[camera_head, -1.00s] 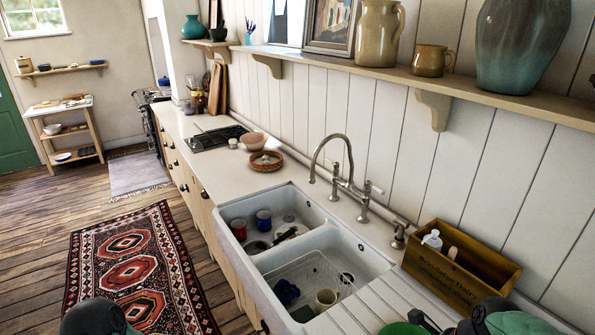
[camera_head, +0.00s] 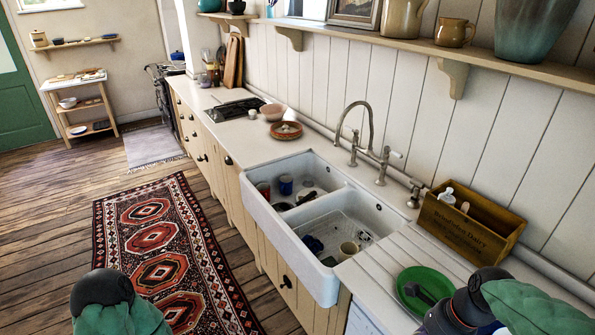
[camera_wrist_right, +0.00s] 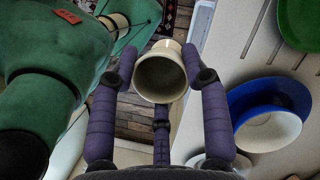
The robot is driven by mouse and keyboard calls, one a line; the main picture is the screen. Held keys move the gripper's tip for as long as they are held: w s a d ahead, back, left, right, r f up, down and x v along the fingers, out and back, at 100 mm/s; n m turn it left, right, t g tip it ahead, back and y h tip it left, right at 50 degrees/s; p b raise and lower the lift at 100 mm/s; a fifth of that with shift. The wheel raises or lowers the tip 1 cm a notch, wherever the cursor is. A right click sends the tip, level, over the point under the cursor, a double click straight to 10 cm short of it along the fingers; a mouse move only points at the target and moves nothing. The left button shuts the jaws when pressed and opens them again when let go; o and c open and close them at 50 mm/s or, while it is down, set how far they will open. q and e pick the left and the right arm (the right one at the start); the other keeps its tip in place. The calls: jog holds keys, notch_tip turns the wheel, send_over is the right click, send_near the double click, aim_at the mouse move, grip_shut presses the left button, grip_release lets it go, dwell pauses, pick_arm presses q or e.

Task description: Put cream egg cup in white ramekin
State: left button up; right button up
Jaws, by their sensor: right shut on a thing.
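The cream egg cup (camera_wrist_right: 160,78) is in the right wrist view, its round open mouth facing the camera. My right gripper (camera_wrist_right: 160,72) has its purple-grey fingers closed around it. A white bowl-like dish (camera_wrist_right: 268,131) lies to its lower right, overlapping a blue dish. Another pale rim (camera_wrist_right: 210,161) is partly hidden behind a finger. A small white pot (camera_head: 252,114) stands at the far counter. I cannot tell which of these is the white ramekin. My left arm shows, but its gripper is out of sight.
The double sink (camera_head: 290,222) holds several cups and dishes. A blue dish (camera_wrist_right: 245,98) is near the right gripper. The patterned rug (camera_head: 165,255) covers open floor.

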jog(key=shift+w+d+f+n, duration=0.15)
jog(key=shift+w+f+n, duration=0.25)
jog(key=shift+w, duration=0.15)
jog(key=shift+w+f+n, duration=0.15)
jog(key=shift+w+n, duration=0.1)
jog(key=shift+n, duration=0.05)
jog(key=shift+w+a+f+n+g, duration=0.3)
jog(key=shift+w+a+f+n, duration=0.1)
jog(key=shift+n, duration=0.4)
jog(key=w+a+f+n+g+h+b, duration=0.1)
jog(key=w+a+f+n+g, duration=0.1)
jog(key=w+a+f+n, duration=0.3)
jog(key=w+a+f+n+g+h+b, duration=0.1)
jog(key=w+a+f+n+b, duration=0.1)
jog(key=w+a+f+n, duration=0.4)
notch_tip(320, 180, down, 5)
jog(key=w+n, duration=0.1)
jog(key=n, duration=0.7)
jog(key=shift+w+f+n+g+h, duration=0.2)
jog(key=shift+w+n+g+h, duration=0.1)
jog(key=shift+n+g+h, duration=0.1)
